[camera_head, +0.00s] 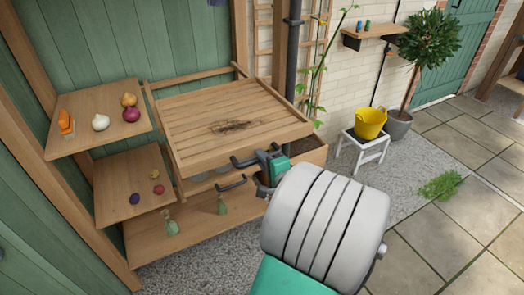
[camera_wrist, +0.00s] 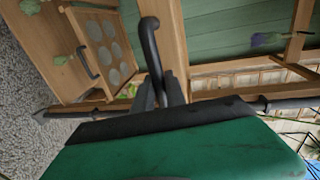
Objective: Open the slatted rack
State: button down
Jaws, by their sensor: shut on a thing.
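The slatted rack (camera_head: 205,108) is a wooden slatted panel on the potting bench, with a dark burnt-looking patch on its slats. A dark bar handle (camera_head: 243,162) sits at its front edge; a dark handle (camera_wrist: 149,40) also shows upright in the wrist view. My gripper (camera_head: 270,162) is at the right end of this handle, with its fingers closed on it. In the wrist view the fingers (camera_wrist: 158,92) meet around the handle's near end. My gripper partly hides the front right of the bench. How far the rack stands open is hard to tell.
A lower dark handle (camera_head: 230,184) sits just below. A yellow bucket (camera_head: 369,123) on a white stool (camera_head: 362,146) stands right. Open paving lies farther right.

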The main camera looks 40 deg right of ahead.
jog(key=shift+s+a, duration=0.15)
jog(key=shift+s, duration=0.3)
jog(key=c, duration=1.4)
grip_release()
jog(key=shift+o, duration=0.2)
jog(key=v, duration=0.7)
jog(key=shift+s+b, duration=0.35)
